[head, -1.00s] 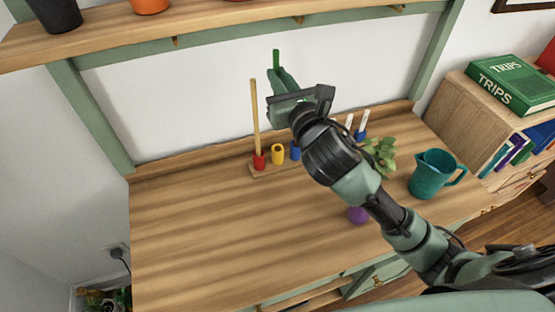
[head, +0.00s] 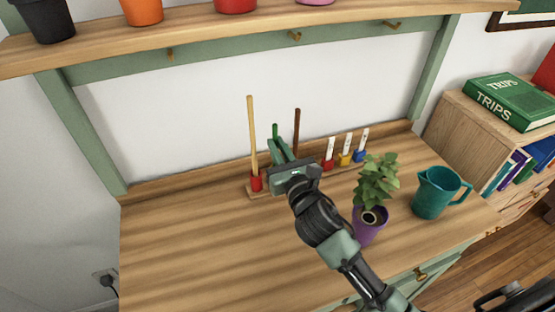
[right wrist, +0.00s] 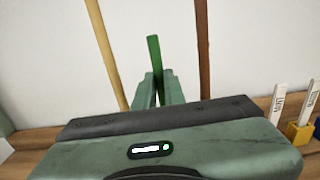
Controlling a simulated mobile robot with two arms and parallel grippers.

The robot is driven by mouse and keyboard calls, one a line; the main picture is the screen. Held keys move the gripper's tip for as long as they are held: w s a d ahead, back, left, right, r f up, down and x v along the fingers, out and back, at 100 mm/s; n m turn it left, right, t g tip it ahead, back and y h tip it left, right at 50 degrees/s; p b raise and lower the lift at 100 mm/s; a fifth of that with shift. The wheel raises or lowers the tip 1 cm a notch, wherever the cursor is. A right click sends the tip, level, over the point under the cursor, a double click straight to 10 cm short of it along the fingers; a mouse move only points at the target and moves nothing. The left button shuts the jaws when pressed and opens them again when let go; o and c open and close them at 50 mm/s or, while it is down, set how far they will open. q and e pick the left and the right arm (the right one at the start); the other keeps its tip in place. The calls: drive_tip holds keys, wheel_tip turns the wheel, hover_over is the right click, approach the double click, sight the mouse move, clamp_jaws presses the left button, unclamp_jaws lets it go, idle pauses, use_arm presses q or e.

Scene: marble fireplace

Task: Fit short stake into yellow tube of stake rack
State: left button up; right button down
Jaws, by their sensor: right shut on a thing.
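My right gripper (head: 281,152) is shut on a short green stake (head: 275,131), which stands roughly upright. Its top also shows between the fingers in the right wrist view (right wrist: 154,55). The gripper is low over the stake rack (head: 258,194), whose left end shows. A tall tan stake (head: 252,125) stands in the red tube (head: 256,184) to the left. A brown stake (head: 296,130) stands to the right of the green one. The yellow tube and the green stake's lower end are hidden behind the gripper, so I cannot tell whether the stake is in the tube. My left gripper is not in view.
White labels in red, yellow (head: 344,159) and blue holders stand to the right. A plant in a purple pot (head: 368,228) is close to my right arm, with a teal jug (head: 433,192) beyond it. The table's left part is clear.

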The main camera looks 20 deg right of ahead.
drive_tip(key=shift+f+b, duration=0.35)
drive_tip(key=shift+f, duration=1.5)
drive_tip(key=shift+f, duration=0.1)
drive_tip(key=c, duration=1.5)
unclamp_jaws()
drive_tip(key=s+b, duration=0.1)
drive_tip(key=s, duration=1.1)
drive_tip(key=shift+d, duration=0.25)
